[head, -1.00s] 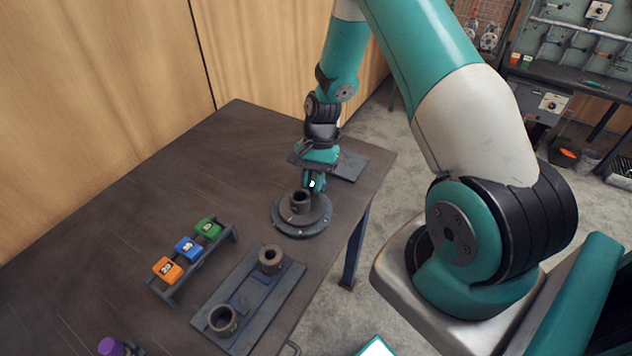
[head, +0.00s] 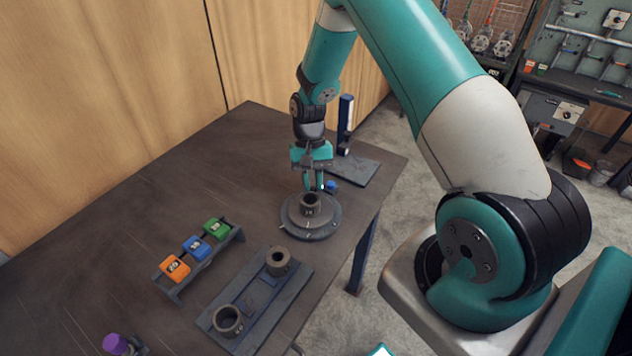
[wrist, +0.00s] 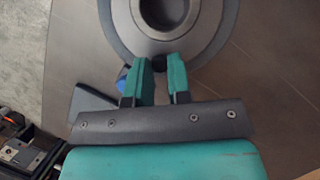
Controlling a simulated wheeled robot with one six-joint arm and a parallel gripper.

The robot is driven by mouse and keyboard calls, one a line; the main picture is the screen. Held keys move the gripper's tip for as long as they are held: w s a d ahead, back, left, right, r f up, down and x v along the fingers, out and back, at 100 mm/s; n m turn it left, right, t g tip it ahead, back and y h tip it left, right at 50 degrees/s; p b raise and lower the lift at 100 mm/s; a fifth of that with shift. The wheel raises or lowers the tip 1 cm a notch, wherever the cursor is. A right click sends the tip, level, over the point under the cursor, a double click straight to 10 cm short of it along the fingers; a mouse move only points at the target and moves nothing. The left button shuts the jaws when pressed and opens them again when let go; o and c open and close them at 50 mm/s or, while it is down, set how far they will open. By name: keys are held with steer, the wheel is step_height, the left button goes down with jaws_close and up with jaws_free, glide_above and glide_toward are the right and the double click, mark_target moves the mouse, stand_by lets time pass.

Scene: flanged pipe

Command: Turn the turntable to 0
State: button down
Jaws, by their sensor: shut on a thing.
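The turntable (head: 291,226) is a round grey disc on the table, with a dark pipe collar (head: 311,203) standing at its middle. The wrist view shows the disc's rim (wrist: 113,30) and the collar's open bore. My gripper (head: 314,186) points down at the far edge of the disc. In the wrist view its two teal fingers (wrist: 160,68) are shut on a small dark knob (wrist: 160,62) at the rim. The knob is mostly hidden by the fingers. Any angle marks on the disc are too small to read.
A dark plate (head: 352,170) with an upright blue post (head: 345,122) stands behind the turntable. A rack (head: 238,238) with orange, blue and green blocks is at left. A fixture plate (head: 290,300) with two dark rings lies in front. A purple-topped item (head: 115,344) stands front left.

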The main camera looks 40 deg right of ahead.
mark_target(298, 202)
steer(key=shift+w+a+r+n+h, duration=0.1)
steer(key=shift+w+a+n+h, duration=0.2)
steer(key=shift+n, duration=0.45)
steer(key=shift+w+a+n+h, duration=0.25)
steer(key=shift+n+h, duration=0.05)
steer(key=shift+n, duration=0.45)
steer(key=shift+w+a+n+h+b, duration=0.2)
steer(key=shift+a+n+h, duration=0.2)
steer(key=shift+n, duration=0.5)
steer(key=shift+w+a+n+h+b, duration=0.15)
steer(key=shift+a+n+h, duration=0.25)
steer(key=shift+n, duration=0.5)
steer(key=shift+s+a+n+h, duration=0.1)
steer(key=shift+a+n+h, duration=0.25)
steer(key=shift+n, duration=0.5)
steer(key=shift+s+a+n+h, duration=0.15)
steer(key=shift+a+n, duration=0.4)
steer(key=shift+n, duration=0.3)
steer(key=shift+a+n+h, duration=0.4)
steer(key=shift+a+n, duration=0.05)
steer(key=shift+n, duration=0.75)
steer(key=shift+s+a+n, duration=0.1)
steer(key=shift+a+n, duration=0.05)
steer(key=shift+n, duration=0.15)
steer(key=c, duration=1.1)
jaws_free()
steer(key=shift+o, duration=0.2)
